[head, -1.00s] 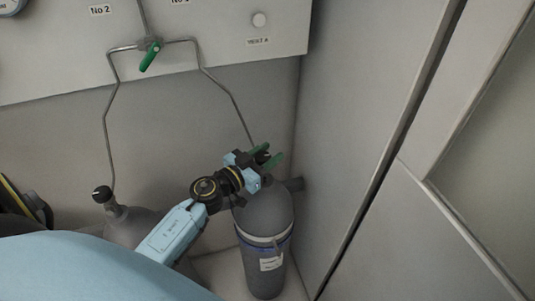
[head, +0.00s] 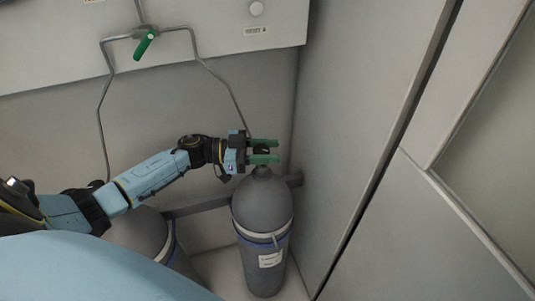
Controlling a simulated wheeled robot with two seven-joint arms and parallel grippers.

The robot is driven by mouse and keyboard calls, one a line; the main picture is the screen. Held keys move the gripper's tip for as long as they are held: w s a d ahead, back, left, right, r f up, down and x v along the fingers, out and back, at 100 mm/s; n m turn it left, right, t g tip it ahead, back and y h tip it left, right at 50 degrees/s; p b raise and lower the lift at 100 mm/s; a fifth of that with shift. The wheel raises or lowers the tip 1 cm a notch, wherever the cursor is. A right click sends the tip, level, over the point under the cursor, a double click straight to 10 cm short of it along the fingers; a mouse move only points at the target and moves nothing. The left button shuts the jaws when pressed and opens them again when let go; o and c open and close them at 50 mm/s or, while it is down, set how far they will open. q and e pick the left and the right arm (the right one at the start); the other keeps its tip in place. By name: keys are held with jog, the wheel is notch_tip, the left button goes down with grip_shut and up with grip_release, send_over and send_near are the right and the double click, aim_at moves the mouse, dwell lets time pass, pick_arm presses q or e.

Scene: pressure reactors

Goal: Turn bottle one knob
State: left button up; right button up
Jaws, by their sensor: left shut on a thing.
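A grey gas bottle (head: 262,207) with a white band and a label stands upright in the corner. Its dark knob (head: 262,149) is at the top, at the end of a thin steel pipe. My left gripper (head: 264,151) reaches in from the left with its two green fingers around the knob, one on the far side and one on the near side. It is shut on the knob, which the fingers partly hide. A second grey bottle (head: 139,233) stands at the left, partly hidden behind my arm. My right gripper is not in view.
A green valve handle (head: 145,45) sits on the pipe junction at the wall panel (head: 60,50). A grey wall (head: 355,110) rises close on the right of the bottle. A dark rail (head: 205,205) runs behind the bottles.

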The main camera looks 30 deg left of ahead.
pick_arm(q)
jog(key=m+g+b, duration=0.3)
jog(key=g+b, duration=0.1)
jog(key=s+m+g+h+b, duration=0.1)
jog(key=m+g+b, duration=0.2)
jog(key=g+b, duration=0.2)
jog(key=m+g+h+b, duration=0.1)
jog(key=m+g+b, duration=0.2)
jog(key=g+b, duration=0.1)
jog(key=shift+s+d+f+g, duration=0.1)
jog(key=shift+s+f+g, duration=0.05)
jog(key=shift+g, duration=0.45)
jog(key=shift+m+g+b, duration=0.4)
jog(key=shift+m+b, duration=0.1)
jog(key=shift+b, duration=0.05)
jog(key=o, duration=1)
jog(key=shift+c, duration=0.2)
jog(key=shift+r, duration=0.2)
